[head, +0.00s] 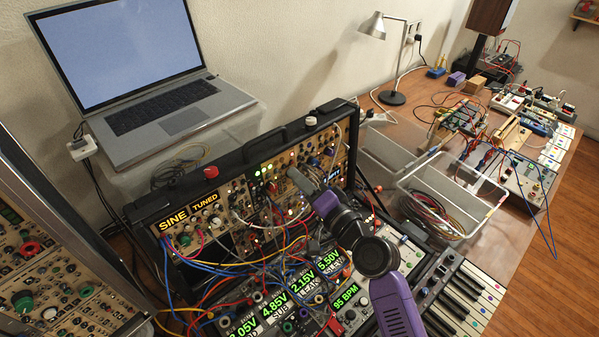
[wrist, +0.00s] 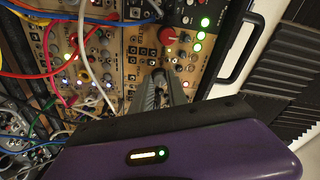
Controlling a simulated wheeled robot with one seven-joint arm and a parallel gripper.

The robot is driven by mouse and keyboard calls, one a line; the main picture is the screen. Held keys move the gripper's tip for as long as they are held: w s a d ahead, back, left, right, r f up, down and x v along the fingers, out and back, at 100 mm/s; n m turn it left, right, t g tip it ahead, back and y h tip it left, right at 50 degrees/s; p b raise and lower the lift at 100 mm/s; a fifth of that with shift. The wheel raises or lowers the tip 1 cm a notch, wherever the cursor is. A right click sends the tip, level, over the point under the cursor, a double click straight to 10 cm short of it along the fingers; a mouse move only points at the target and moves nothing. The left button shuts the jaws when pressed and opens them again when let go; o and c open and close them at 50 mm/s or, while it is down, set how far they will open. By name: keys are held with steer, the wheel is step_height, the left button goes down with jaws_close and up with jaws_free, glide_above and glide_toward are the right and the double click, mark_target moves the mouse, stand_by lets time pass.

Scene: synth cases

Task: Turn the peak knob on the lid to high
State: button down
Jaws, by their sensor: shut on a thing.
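The lid (head: 313,122) of the synth case stands raised, its panel full of modules, knobs and cables. My gripper (head: 292,172) reaches into the lid panel from the lower right, right of the SINE and TUNED displays. In the wrist view my gripper (wrist: 157,74) has its two grey fingers close together against a tan module (wrist: 143,50). They are shut on a small knob that the fingertips hide. I cannot read its label or see which way it points. A red knob (wrist: 170,37) shows just above the fingertips, apart from them.
Patch cables (head: 225,262) hang across the case's lower half, and a white cable (wrist: 84,45) passes left of my fingers. The case's black handle (wrist: 240,50) is to the right. A laptop (head: 140,80) is behind; clear bins (head: 440,165) stand at right.

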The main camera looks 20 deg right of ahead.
steer(key=shift+m+p, duration=0.6)
steer(key=shift+m, duration=0.3)
steer(key=c, duration=1.3)
jaws_free()
steer(key=b+v, duration=0.2)
steer(key=v, duration=0.6)
